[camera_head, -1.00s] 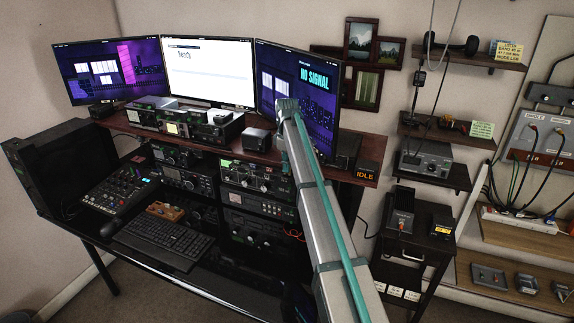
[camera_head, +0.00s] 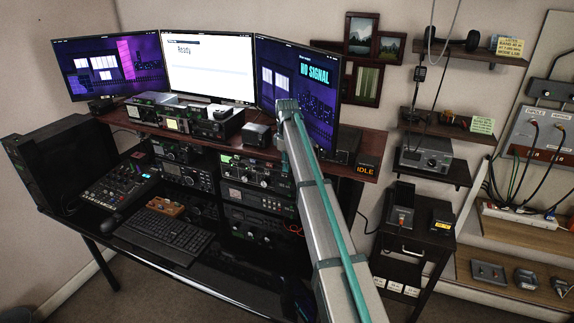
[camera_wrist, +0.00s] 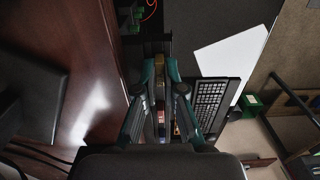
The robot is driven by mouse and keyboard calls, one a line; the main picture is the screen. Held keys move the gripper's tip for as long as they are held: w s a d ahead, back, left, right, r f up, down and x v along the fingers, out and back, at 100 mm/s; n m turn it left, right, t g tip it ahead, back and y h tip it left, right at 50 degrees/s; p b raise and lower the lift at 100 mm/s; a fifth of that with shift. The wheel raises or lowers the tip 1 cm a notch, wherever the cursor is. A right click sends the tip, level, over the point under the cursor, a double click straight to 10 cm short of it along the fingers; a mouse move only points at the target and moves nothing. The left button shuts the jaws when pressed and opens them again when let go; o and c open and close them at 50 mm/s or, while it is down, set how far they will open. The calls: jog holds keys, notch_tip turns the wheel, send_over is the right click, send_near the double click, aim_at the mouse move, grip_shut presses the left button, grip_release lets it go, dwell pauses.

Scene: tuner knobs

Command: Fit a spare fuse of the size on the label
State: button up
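No fuse can be made out in either view. Small white labels (camera_head: 411,291) are on the small dark cabinet at the right, too small to read. In the wrist view my gripper (camera_wrist: 162,62) points down toward the radio desk, its two teal-sided fingers close together. A narrow strip of small coloured parts shows between them, and I cannot tell whether it is held or lies beyond. In the head view the gripper is hidden; my grey arm crosses in front of the right monitor.
Stacked radios (camera_head: 250,174) sit under a brown shelf (camera_head: 340,166) with monitors above. A keyboard (camera_head: 165,236) lies on the desk and also shows in the wrist view (camera_wrist: 208,104). A white sheet (camera_wrist: 232,58) lies nearby. Wall shelves (camera_head: 440,128) and a power strip (camera_head: 520,214) are at right.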

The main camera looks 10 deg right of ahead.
jog(key=o, duration=0.5)
jog(key=shift+w+f, duration=0.1)
jog(key=shift+w, duration=0.05)
